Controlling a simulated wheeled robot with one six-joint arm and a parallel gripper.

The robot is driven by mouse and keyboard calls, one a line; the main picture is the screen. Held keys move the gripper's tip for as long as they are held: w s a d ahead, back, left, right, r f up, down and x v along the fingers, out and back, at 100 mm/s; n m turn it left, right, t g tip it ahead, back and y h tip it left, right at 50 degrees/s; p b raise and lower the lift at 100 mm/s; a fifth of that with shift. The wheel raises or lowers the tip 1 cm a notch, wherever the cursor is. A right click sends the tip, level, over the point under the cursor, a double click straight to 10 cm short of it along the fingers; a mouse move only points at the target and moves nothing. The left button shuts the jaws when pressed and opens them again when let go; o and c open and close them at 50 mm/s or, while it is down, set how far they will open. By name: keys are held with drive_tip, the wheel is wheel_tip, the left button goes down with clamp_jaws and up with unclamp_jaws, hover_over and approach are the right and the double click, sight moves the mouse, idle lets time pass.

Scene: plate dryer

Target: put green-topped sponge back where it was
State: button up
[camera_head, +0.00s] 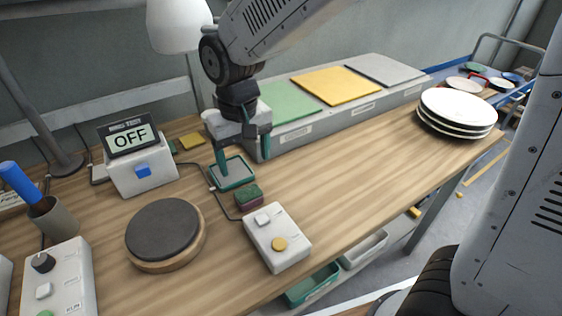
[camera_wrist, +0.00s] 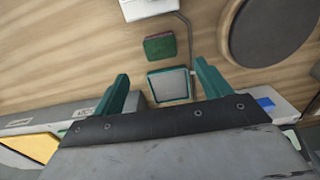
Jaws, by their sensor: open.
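The green-topped sponge (camera_head: 249,195) lies on the wooden table with its dark green face up and a dark red side showing. It also shows in the wrist view (camera_wrist: 159,46). A small square pad or tray (camera_head: 232,183) with a teal rim and pale grey middle lies just behind it, and also shows in the wrist view (camera_wrist: 170,86). My gripper (camera_head: 244,163) has teal fingers spread apart with nothing between them. It hangs over the square pad, behind the sponge. In the wrist view the fingertips (camera_wrist: 162,72) point towards the pad and sponge, and do not touch the sponge.
A white control box (camera_head: 278,240) stands in front of the sponge. A round dark plate (camera_head: 163,230) is at left, a box reading OFF (camera_head: 140,168) behind it. A long grey box with coloured panels (camera_head: 335,112) runs behind. Stacked plates (camera_head: 457,108) stand at right. The right-centre table is clear.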

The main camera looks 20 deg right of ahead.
drive_tip(key=s+d+r+m, duration=0.1)
drive_tip(key=s+d+r, duration=0.2)
drive_tip(key=d, duration=0.3)
drive_tip(key=s+d+r, duration=0.3)
drive_tip(key=d+r, duration=0.1)
drive_tip(key=d, duration=0.1)
drive_tip(key=s+d+r+m+t, duration=0.1)
drive_tip(key=s+d+m, duration=0.1)
drive_tip(key=s+d, duration=0.7)
drive_tip(key=s, duration=0.4)
drive_tip(key=shift+s+d+r, duration=0.2)
drive_tip(key=shift+d+r, duration=0.05)
drive_tip(key=shift+d, duration=0.05)
